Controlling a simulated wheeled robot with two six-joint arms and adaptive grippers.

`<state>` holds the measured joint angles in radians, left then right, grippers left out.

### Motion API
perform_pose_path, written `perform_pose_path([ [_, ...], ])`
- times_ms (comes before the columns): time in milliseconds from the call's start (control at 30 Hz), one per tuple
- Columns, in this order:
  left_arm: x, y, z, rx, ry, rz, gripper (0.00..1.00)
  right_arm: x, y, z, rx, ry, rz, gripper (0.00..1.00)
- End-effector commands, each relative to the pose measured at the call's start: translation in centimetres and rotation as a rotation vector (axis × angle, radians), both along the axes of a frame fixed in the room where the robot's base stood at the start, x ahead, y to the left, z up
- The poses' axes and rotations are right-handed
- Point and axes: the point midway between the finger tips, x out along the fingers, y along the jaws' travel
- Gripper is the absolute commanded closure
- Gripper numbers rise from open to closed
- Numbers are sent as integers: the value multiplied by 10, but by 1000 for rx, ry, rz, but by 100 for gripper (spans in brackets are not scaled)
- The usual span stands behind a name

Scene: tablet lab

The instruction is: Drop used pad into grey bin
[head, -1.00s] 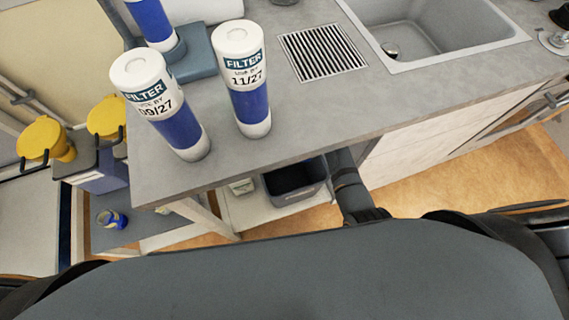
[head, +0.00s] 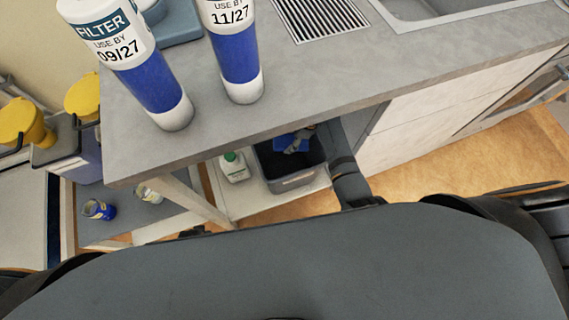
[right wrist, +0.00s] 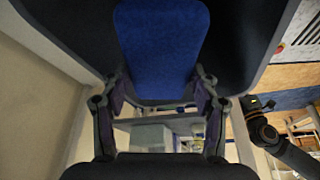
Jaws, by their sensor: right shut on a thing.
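The grey bin (head: 297,181) stands on a low shelf under the counter, its dark opening facing up. My right gripper (head: 301,144) is at the bin's mouth, near its back side, partly hidden under the counter's edge. It is shut on the used pad (head: 284,142), which is blue. The pad fills the upper middle of the right wrist view (right wrist: 160,48), held at its near end between the two fingers. Dark bin walls (right wrist: 245,45) show on both sides of the pad. My left gripper is not in view.
A white bottle with a green cap (head: 234,168) stands left of the bin. The grey counter (head: 300,90) overhangs, bearing two filters (head: 160,92) (head: 238,60). A table leg (head: 195,200) and a small blue jar (head: 98,209) are further left.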

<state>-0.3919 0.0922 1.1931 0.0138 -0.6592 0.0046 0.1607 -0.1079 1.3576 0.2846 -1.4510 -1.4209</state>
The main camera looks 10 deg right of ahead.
Motion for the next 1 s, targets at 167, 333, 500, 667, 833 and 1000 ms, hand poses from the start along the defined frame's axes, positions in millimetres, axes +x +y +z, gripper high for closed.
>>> perform_pose_path([
  [167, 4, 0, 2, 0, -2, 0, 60, 0, 0, -2, 0, 0, 0, 73],
  [333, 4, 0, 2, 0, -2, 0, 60, 0, 0, -1, 0, 0, 0, 73],
  [500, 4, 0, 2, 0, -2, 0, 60, 0, 0, -1, 0, 0, 0, 16],
  [667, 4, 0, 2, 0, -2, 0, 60, 0, 0, -1, 0, 0, 0, 12],
  [833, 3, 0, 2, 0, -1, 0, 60, 0, 0, -1, 0, -1, 0, 12],
  [1000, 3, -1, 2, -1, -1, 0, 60, 0, -8, 17, -1, -4, -2, 12],
])
